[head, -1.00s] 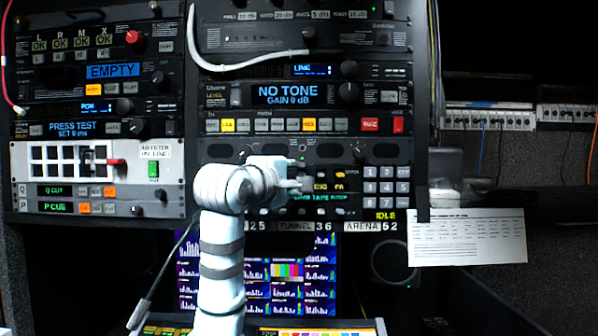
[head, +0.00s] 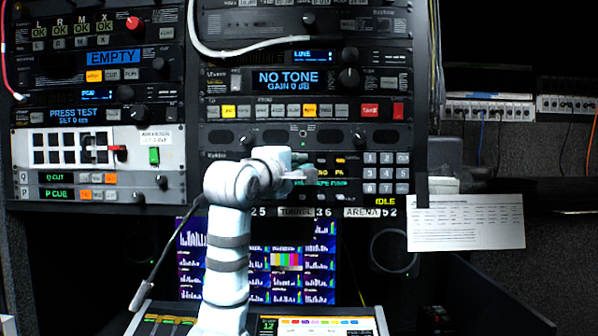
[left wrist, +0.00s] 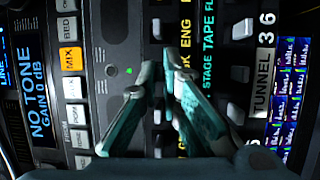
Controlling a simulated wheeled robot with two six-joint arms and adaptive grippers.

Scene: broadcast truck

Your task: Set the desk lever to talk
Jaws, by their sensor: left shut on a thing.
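The intercom panel (head: 220,170) with amber and green labels is in the rack's lower middle in the head view. My left gripper (head: 303,172) is in front of its key rows. In the left wrist view the panel is turned sideways. There my left gripper (left wrist: 162,78) has its fingers nearly together at the upper lever row, shut on a small lever mostly hidden between them. The label beside it, ending in K next to ENG, is partly covered. I cannot read the lever's position. Another lever (left wrist: 157,28) stands clear nearby. My right gripper is not in view.
A numeric keypad (head: 385,172) is right of the levers. The NO TONE unit (head: 288,82) and a button row are above. A screen (head: 195,250) and a lit control desk (head: 160,325) are below. A paper sheet (head: 465,222) hangs at right.

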